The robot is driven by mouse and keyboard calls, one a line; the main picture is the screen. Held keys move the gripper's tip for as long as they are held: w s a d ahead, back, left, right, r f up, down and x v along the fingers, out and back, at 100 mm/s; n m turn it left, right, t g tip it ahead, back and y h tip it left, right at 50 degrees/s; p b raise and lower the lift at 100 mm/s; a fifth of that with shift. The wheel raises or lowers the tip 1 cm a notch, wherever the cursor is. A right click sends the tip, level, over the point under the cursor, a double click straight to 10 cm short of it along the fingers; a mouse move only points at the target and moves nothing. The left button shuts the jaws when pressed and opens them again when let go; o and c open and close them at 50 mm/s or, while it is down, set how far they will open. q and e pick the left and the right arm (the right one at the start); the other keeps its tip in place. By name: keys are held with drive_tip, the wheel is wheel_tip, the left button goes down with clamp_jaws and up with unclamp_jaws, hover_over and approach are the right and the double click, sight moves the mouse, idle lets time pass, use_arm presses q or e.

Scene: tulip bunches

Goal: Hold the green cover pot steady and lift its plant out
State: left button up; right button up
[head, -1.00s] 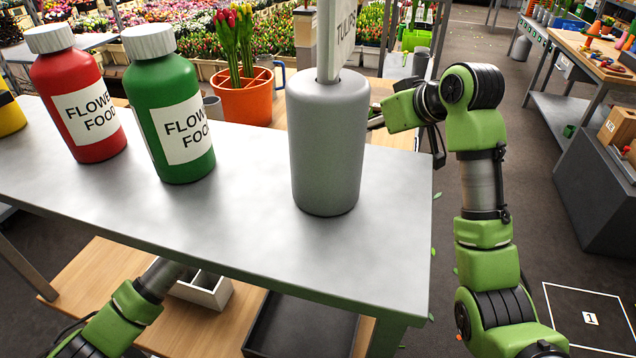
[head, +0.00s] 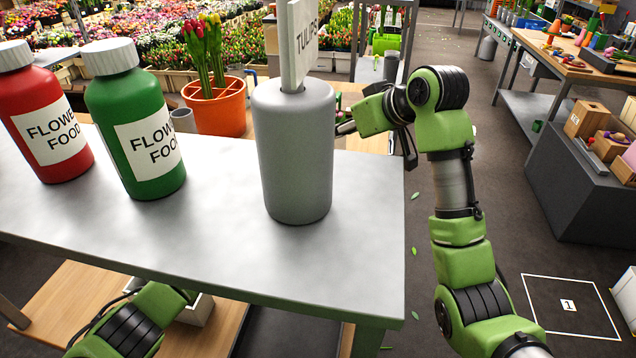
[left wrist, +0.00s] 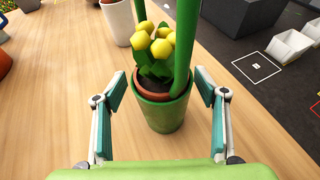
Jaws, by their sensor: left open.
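The green cover pot (left wrist: 166,112) stands upright on the wooden table in the left wrist view. A plant with yellow blooms (left wrist: 158,42) sits in it, in a brown inner pot (left wrist: 150,95) whose rim shows above the cover pot. My left gripper (left wrist: 168,92) is open, with one finger on each side of the pot and visible gaps. In the head view the grey shelf hides this pot and my left gripper. My right gripper (head: 352,124) is beyond the grey bottle, which partly hides its tips.
A grey shelf (head: 360,260) spans the head view, carrying the grey bottle (head: 295,160) with a tulip sign, a green bottle (head: 135,125) and a red bottle (head: 45,115). An orange tulip pot (head: 217,108) stands behind. A white pot (left wrist: 118,20) is beyond the cover pot.

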use_arm(q)
drive_tip(key=shift+w+d+f, duration=0.1)
drive_tip(key=shift+w, duration=0.05)
drive_tip(key=c, duration=1.2)
